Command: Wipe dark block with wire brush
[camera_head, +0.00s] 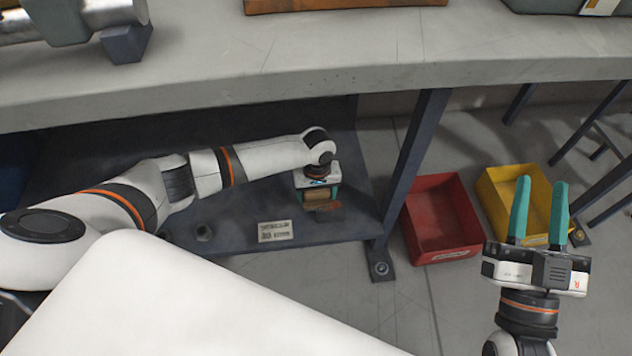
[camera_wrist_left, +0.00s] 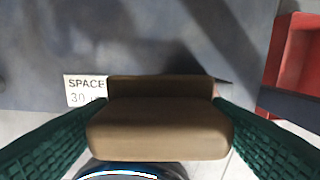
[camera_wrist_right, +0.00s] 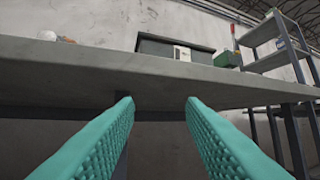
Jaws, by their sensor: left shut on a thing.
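My left gripper (camera_head: 321,196) reaches under the bench to the low dark shelf and points down. It is shut on a brown block-shaped thing, which looks like the wire brush (camera_head: 317,194); its brown body (camera_wrist_left: 160,130) fills the space between the green fingers in the left wrist view. No bristles show. A small dark flat piece, perhaps the dark block (camera_head: 331,213), lies at the brush's lower edge; I cannot tell whether they touch. A dark corner shows behind the brush in the left wrist view. My right gripper (camera_head: 541,184) is open and empty, out to the right.
The low shelf (camera_head: 240,205) carries a white label (camera_head: 275,231) and a small nut-like part (camera_head: 204,232). The grey benchtop (camera_head: 330,50) overhangs my left arm. A dark table leg (camera_head: 412,160), a red bin (camera_head: 440,218) and a yellow bin (camera_head: 500,185) stand right.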

